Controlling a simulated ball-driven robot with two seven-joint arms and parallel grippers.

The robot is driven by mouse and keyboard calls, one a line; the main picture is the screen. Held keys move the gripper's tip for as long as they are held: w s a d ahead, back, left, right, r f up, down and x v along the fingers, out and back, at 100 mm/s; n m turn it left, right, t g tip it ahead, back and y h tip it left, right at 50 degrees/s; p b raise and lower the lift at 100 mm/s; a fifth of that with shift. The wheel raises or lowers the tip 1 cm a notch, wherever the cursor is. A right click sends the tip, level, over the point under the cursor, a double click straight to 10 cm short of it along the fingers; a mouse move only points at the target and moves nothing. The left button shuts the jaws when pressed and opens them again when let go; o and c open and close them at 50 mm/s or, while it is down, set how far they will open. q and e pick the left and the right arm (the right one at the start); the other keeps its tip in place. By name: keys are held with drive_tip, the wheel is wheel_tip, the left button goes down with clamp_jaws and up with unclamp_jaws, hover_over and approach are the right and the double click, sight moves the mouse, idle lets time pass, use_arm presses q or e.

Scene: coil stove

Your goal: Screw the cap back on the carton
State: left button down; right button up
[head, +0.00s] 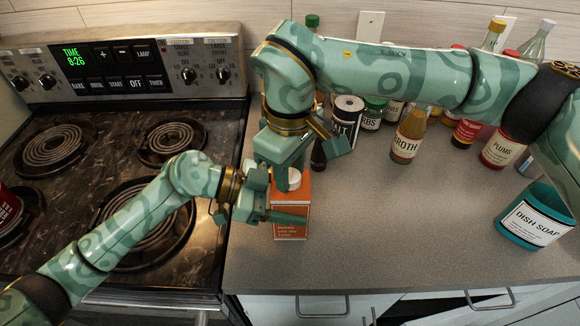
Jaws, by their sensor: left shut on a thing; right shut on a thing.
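An orange carton (291,224) with a white label stands upright on the grey counter, close to the stove's right edge. A white cap (293,177) shows at the carton's top; whether it is seated on the spout I cannot tell. My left gripper (287,207) comes in from the left and is shut on the carton, its fingers across the carton's upper part. My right gripper (284,178) points down from above and is shut on the cap. Its fingers and wrist partly hide the cap and the carton's top.
The coil stove (120,190) lies to the left. Behind and right stand several jars and bottles, including a broth bottle (409,136) and a plums jar (502,149). A teal dish soap container (537,215) stands at the right. The counter's middle and front (400,240) are clear.

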drive_tip(key=o, duration=0.9)
drive_tip(key=shift+o, duration=0.2)
drive_tip(key=shift+r, duration=2.3)
drive_tip(key=shift+c, duration=0.3)
